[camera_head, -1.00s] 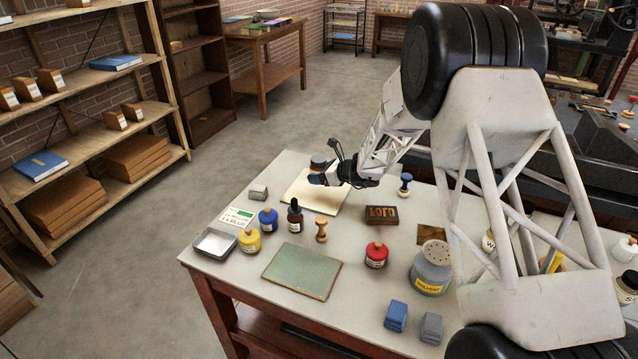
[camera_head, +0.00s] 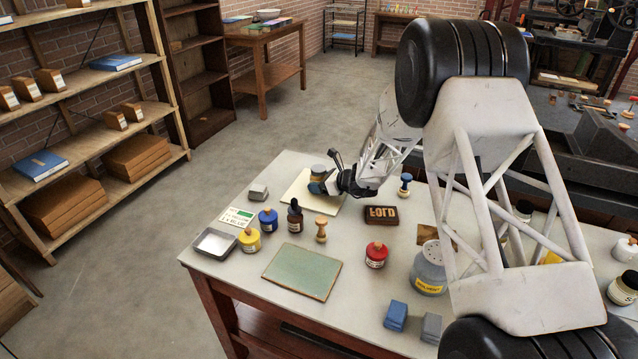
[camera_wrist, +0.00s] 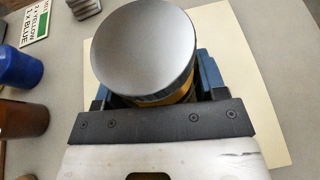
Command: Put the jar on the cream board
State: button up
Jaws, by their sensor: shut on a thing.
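The jar (camera_head: 317,171), with a round grey lid and an amber-yellow band, is upright at the far part of the cream board (camera_head: 305,203). My gripper (camera_head: 318,187) is shut on it. In the wrist view the jar's lid (camera_wrist: 145,45) fills the middle, between the blue fingers (camera_wrist: 207,75), and the cream board (camera_wrist: 245,65) lies below and around it. The jar's base is hidden, so I cannot tell whether it touches the board.
Left of the board are a grey block (camera_head: 258,191), a label card (camera_head: 238,216), a blue pot (camera_head: 268,218) and a dark bottle (camera_head: 295,215). A wooden stamp (camera_head: 321,229) stands in front.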

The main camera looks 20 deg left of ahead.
jog(key=shift+f, duration=0.1)
jog(key=o, duration=1.1)
jog(key=shift+c, duration=0.2)
jog(key=shift+d+r, duration=0.15)
jog(key=shift+r, duration=0.05)
jog(key=v, duration=1.1)
jog(key=shift+s+d+r, duration=0.1)
jog(key=shift+d+r, duration=0.05)
jog(key=shift+d, duration=0.1)
